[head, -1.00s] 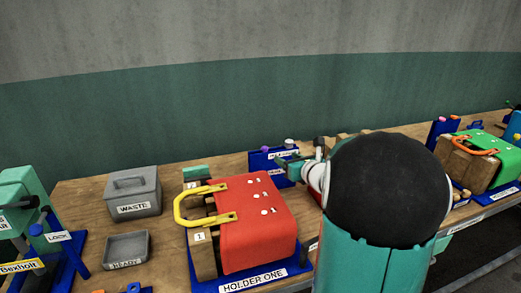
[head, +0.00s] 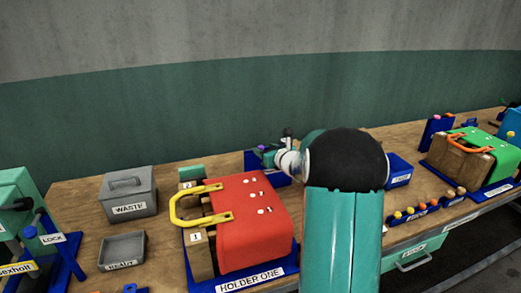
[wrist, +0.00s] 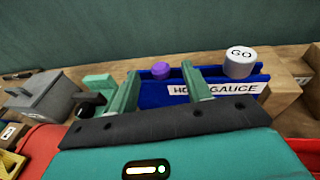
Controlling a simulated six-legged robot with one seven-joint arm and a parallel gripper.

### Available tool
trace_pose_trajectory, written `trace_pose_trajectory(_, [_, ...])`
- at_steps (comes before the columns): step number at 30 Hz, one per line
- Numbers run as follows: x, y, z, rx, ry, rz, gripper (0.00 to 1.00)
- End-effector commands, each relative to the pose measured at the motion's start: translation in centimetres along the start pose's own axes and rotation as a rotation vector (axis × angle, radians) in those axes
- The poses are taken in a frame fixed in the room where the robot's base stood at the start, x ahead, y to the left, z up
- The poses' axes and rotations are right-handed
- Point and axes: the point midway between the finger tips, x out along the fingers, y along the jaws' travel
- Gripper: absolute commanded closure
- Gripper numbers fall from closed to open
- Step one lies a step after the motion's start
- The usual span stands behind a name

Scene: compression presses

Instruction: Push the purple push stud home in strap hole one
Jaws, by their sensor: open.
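The purple push stud (wrist: 161,70) stands at the blue hole gauge stand (wrist: 155,92) in the wrist view. My gripper (wrist: 162,88) is open, its two teal fingers on either side of the stud in the picture. I cannot tell whether they reach it. In the head view my gripper (head: 268,153) is over the blue stand (head: 252,166). The red strap (head: 245,235) lies over holder one (head: 250,278) with pale marks on its top. A yellow handle (head: 180,208) is at its left, above a block labelled 1. Which mark is hole one cannot be told.
A grey cylinder marked GO (wrist: 240,63) stands right of the stud. A grey waste bin (head: 130,196) and a shallow grey tray (head: 122,250) are at the left. A row of coloured studs (head: 420,211) and a green strap (head: 478,146) are at the right.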

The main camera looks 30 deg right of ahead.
Motion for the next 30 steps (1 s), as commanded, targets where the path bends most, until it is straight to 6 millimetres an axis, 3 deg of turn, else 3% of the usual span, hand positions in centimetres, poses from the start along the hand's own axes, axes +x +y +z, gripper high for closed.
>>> trace_pose_trajectory(3, [1.33, -0.01, 0.06, -0.001, -0.001, 0.001, 0.51])
trace_pose_trajectory(11, [1.58, -0.01, 0.05, -0.001, 0.000, 0.000, 0.51])
trace_pose_trajectory(18, [1.56, 0.00, 0.06, -0.001, -0.001, 0.000, 0.99])
trace_pose_trajectory(30, [1.53, 0.00, 0.19, -0.001, -0.001, 0.000, 0.99])
